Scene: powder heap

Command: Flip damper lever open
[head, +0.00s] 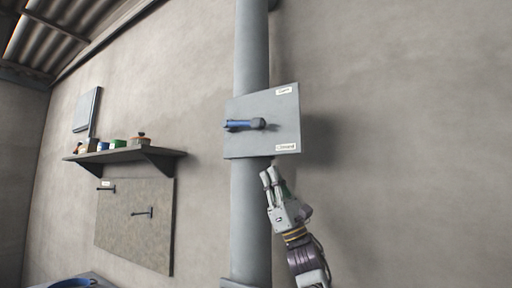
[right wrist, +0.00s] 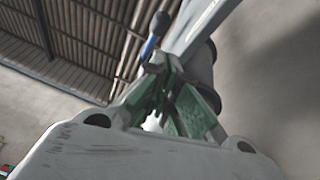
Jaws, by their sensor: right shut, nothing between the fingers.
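The damper lever (head: 243,124) has a blue grip and a dark hub. It lies roughly level on a grey plate (head: 285,120) fixed to a vertical pipe, its grip pointing left. The plate has a small label at its upper right and another at its lower right. My right gripper (head: 268,172) is just below the plate, in front of the pipe, pointing up; it is shut and empty. In the right wrist view, the blue lever grip (right wrist: 151,46) shows beyond my green-padded fingers (right wrist: 168,95), apart from them. My left gripper is not in view.
The vertical grey pipe (head: 251,55) runs up the wall. At left, a shelf (head: 130,155) holds several small containers, above a board (head: 150,225) with hooks. Wall right of the plate is clear. A blue round rim (head: 72,284) shows at the bottom left.

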